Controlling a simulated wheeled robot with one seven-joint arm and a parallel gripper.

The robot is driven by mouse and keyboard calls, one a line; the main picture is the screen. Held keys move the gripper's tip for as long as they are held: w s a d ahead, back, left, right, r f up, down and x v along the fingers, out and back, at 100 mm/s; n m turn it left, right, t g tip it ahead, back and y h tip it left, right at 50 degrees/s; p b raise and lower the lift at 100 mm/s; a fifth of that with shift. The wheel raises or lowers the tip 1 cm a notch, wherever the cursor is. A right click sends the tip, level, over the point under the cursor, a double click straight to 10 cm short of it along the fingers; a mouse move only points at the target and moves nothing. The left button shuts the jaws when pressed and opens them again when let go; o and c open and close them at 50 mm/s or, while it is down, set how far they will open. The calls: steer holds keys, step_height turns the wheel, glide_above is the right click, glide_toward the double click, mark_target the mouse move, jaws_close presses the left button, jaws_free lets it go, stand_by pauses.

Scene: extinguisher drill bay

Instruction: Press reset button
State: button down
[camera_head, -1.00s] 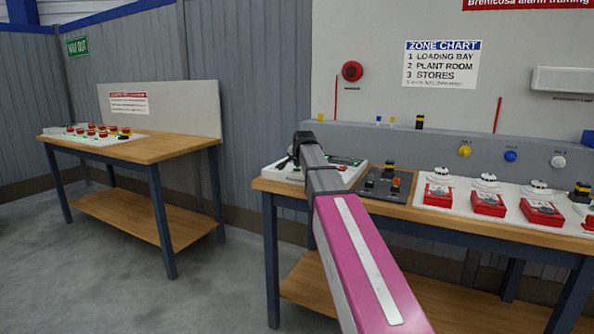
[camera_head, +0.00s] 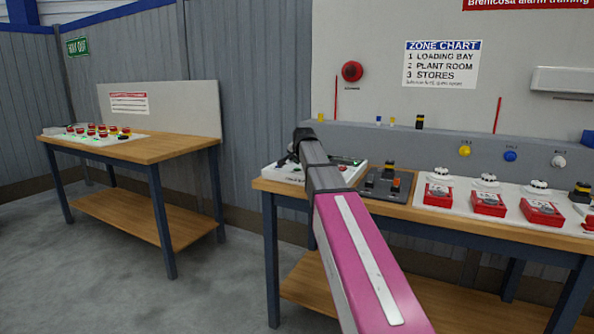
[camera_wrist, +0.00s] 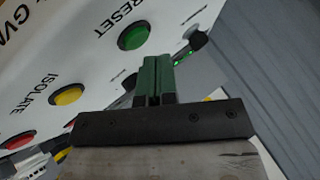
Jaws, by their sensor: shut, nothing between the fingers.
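The reset button is a round green button (camera_wrist: 134,36) in a dark ring on a white panel, beside the printed word RESET in the wrist view. My gripper (camera_wrist: 156,62) has its green fingers closed together with nothing between them. In the picture the fingertips are just below and right of the green button; I see no contact with it. The white panel (camera_head: 282,172) sits at the left end of the near bench in the head view, partly hidden by my arm. The reset button cannot be made out clearly there.
In the wrist view, a yellow button (camera_wrist: 67,95) marked ISOLATE and a red button (camera_wrist: 18,140) lie to the left. A dark knob (camera_wrist: 199,38) is to the right. A grey control box (camera_head: 384,186) and red call points (camera_head: 437,194) stand along the bench (camera_head: 262,184).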

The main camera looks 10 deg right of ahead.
mark_target(298, 169)
steer(key=shift+r, duration=0.15)
steer(key=shift+r, duration=2.45)
